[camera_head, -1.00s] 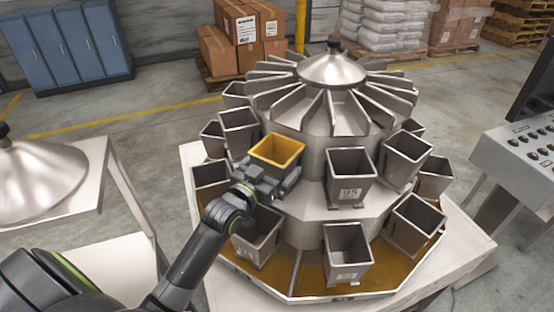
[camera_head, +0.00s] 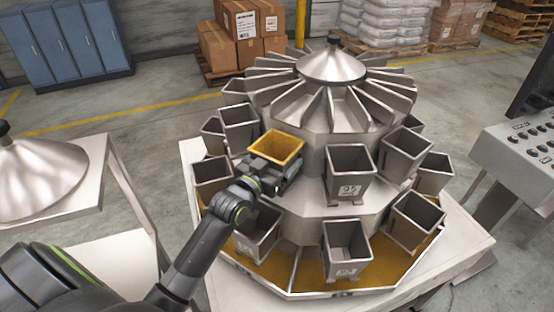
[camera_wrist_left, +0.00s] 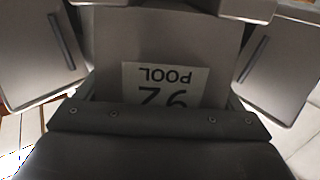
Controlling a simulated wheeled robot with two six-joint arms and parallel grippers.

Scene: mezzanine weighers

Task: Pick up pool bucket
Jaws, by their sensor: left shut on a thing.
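The pool bucket (camera_head: 276,145) has a yellow-orange inside and rim. It is at the front left of the upper ring of the weigher (camera_head: 312,160), upright. My left gripper (camera_head: 270,172) is shut on its outer front side, just below the rim. In the left wrist view the bucket's grey face fills the middle, with a white label (camera_wrist_left: 165,82) reading POOL upside down; its digits are partly covered by my gripper. Whether the bucket is clear of its mount cannot be told. My right gripper is not in view.
Grey buckets crowd around: one (camera_head: 240,122) at left, one (camera_head: 349,172) at right, one (camera_head: 257,232) below. A metal cone (camera_head: 35,180) stands on a table at far left. A control panel (camera_head: 525,145) is at right. Cartons (camera_head: 240,40) stand behind.

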